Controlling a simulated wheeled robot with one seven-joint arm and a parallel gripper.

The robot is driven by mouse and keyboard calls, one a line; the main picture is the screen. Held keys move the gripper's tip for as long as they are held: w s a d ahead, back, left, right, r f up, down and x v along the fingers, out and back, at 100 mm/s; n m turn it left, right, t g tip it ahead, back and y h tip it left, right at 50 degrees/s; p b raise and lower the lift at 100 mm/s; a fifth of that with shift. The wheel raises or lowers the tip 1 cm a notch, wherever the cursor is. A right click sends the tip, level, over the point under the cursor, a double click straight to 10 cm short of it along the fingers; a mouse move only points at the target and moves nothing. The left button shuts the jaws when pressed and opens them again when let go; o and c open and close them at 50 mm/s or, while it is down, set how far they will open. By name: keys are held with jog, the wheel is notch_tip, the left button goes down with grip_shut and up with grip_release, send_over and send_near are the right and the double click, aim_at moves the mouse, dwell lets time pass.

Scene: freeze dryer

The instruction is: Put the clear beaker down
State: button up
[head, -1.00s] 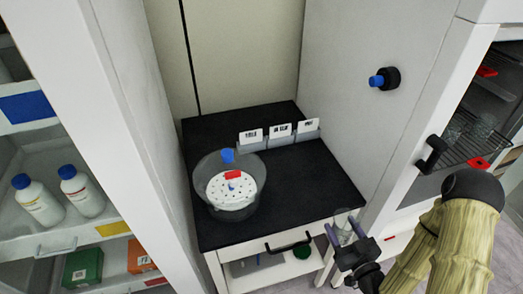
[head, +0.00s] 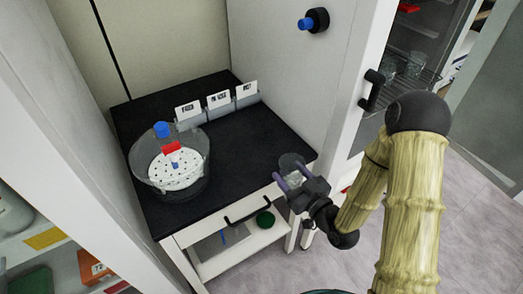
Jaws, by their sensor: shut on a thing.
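My gripper (head: 291,179) is shut on the clear beaker (head: 291,161). It holds the beaker at the right front corner of the black worktop (head: 245,145). The beaker is small and see-through in the head view, and the gripper's fingers hide part of it. I cannot tell whether the beaker's base touches the worktop or is above it.
A clear round vessel (head: 194,144) with a white perforated plate (head: 174,168) stands on the worktop's left. Three grey holders with white cards (head: 219,100) stand at the back. The middle of the worktop is clear. A white cabinet wall (head: 275,60) rises on the right.

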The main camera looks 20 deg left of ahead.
jog(key=p+x, duration=0.1)
jog(key=x, duration=0.9)
jog(key=shift+w+a, duration=0.15)
jog(key=x, duration=0.4)
jog(key=shift+a+r, duration=0.1)
jog(key=shift+f, duration=0.2)
jog(key=shift+f, duration=0.1)
jog(key=o, duration=1.1)
jog(key=shift+p, duration=0.3)
